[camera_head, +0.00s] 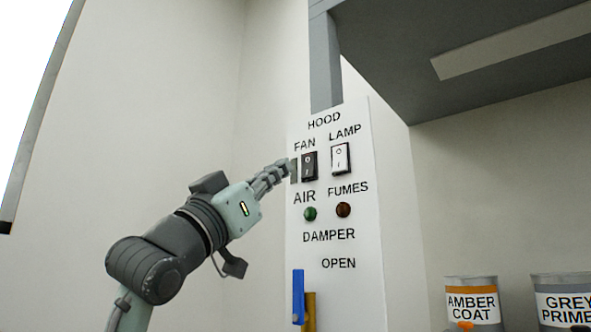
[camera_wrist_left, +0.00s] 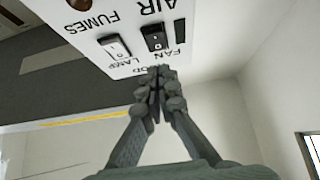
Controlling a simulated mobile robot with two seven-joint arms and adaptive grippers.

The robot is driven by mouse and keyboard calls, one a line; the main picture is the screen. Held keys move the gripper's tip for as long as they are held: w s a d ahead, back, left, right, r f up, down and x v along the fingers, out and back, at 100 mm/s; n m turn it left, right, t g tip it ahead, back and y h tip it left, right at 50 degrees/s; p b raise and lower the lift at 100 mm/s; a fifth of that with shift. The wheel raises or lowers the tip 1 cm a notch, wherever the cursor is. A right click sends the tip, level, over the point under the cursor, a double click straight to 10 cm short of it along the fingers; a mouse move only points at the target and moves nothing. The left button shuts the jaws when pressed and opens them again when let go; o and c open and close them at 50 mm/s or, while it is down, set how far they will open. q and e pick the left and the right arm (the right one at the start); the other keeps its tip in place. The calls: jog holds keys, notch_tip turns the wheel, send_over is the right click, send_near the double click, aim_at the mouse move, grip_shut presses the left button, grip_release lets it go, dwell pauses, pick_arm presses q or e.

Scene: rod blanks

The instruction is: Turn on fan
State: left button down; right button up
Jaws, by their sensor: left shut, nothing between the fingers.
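The FAN switch (camera_head: 309,166) is a black rocker on the white hood panel (camera_head: 356,285), under the FAN label. It also shows in the left wrist view (camera_wrist_left: 155,37), where the panel is upside down. I cannot tell its on or off position for sure. My left gripper (camera_head: 288,167) is shut and empty, its fingertips just left of the switch in the head view. In the left wrist view the fingertips (camera_wrist_left: 157,74) are close to the panel, near the FAN label; contact is not clear. My right gripper is not in view.
The white LAMP switch (camera_head: 341,158) sits right of the FAN switch. Below are a green AIR light (camera_head: 310,214) and a brown FUMES light (camera_head: 343,210). A blue handle (camera_head: 298,296) juts out at the panel's bottom. Paint cans (camera_head: 473,304) stand at right, under the grey hood (camera_head: 400,60).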

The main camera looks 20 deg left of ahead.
aim_at(307, 169)
pick_arm(q)
jog(key=shift+w+d, duration=0.3)
jog(key=shift+w, duration=0.45)
jog(key=shift+w+d, duration=0.25)
jog(key=shift+w, duration=0.45)
jog(key=shift+w+d, duration=0.3)
jog(key=shift+w, duration=0.45)
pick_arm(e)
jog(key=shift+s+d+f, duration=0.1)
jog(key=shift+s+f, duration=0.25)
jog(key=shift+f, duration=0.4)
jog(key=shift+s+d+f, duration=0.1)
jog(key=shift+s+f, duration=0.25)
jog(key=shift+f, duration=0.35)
